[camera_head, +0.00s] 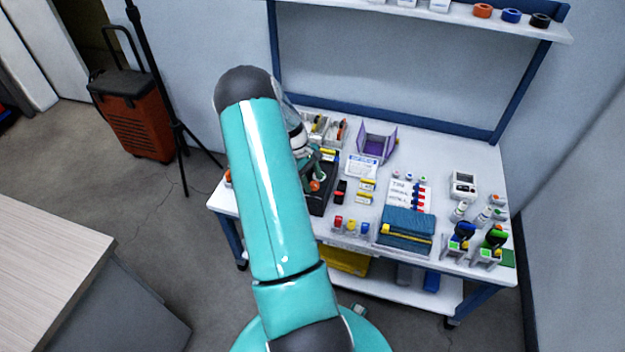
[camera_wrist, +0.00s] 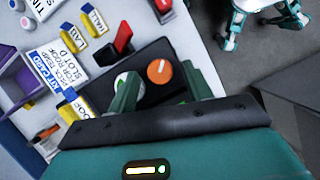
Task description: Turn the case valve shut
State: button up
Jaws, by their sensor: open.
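The dark case (camera_head: 318,205) lies on the left part of the white workbench, partly hidden behind my arm. An orange round knob with a pale mark, which looks like the case valve (camera_wrist: 159,72), sits on its dark face; it also shows in the head view (camera_head: 315,186). A pale round part (camera_wrist: 122,80) with green on it is beside the knob, partly covered by my left finger. My gripper (camera_wrist: 160,80) is open, with one teal finger on each side of the orange knob. I cannot tell whether the fingers touch it.
A red-and-black lever piece (camera_wrist: 122,38) stands close by the case. Yellow labelled blocks (camera_head: 366,186), a white card (camera_head: 361,166) and a purple open bin (camera_head: 377,143) are near it. A blue-green box (camera_head: 406,226) and several bottles occupy the bench's right part.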

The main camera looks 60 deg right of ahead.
jog(key=shift+s+f, duration=0.15)
jog(key=shift+f, duration=0.05)
jog(key=shift+c, duration=0.2)
jog(key=c, duration=0.9)
